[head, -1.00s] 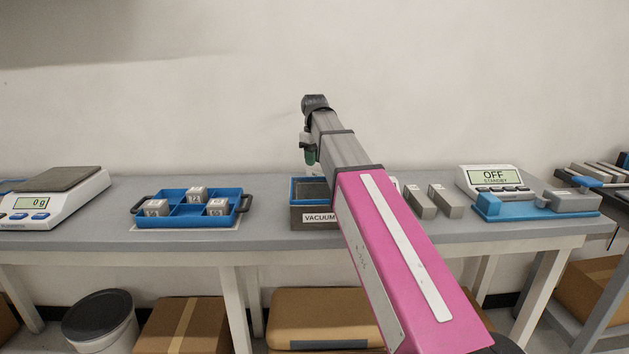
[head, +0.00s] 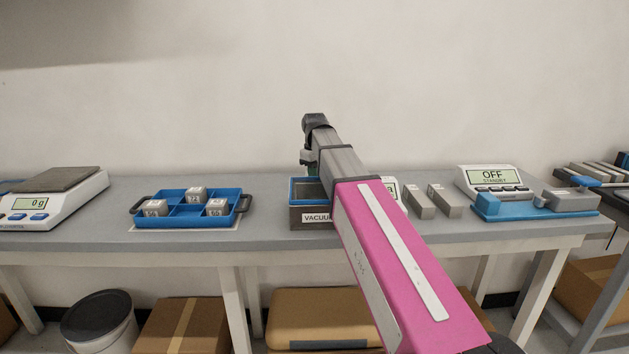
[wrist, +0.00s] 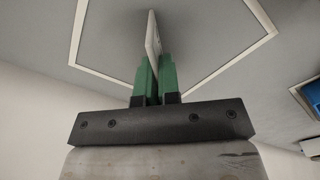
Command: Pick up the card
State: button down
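In the wrist view my gripper (wrist: 157,60) has two green fingers set close together. A thin white card (wrist: 153,32) shows almost edge-on, in line with the narrow gap between them, and reaches past the fingertips. I cannot tell whether both fingers press on it. Beyond it is a grey surface with a white outline (wrist: 105,75). The card cannot be made out there.
The blue-rimmed bin labelled VACUUM (head: 310,218) stands close to my arm. A blue tray (head: 172,222) with several marked blocks and a scale (head: 55,200) stand left. Grey blocks (head: 418,203) and a blue fixture with an OFF display (head: 495,178) stand right. Bench (head: 275,237) is clear between tray and bin.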

jog(key=shift+r, duration=0.15)
jog(key=shift+r, duration=0.6)
notch_tip(320, 180, up, 3)
jog(key=shift+w+f, duration=0.1)
jog(key=shift+f, duration=0.05)
jog(key=w+a+r, duration=0.3)
jog(key=a+r, duration=0.3)
jog(key=a, duration=0.5)
jog(key=shift+w+r, duration=0.15)
jog(key=shift+r, duration=0.25)
jog(key=shift+a, duration=0.1)
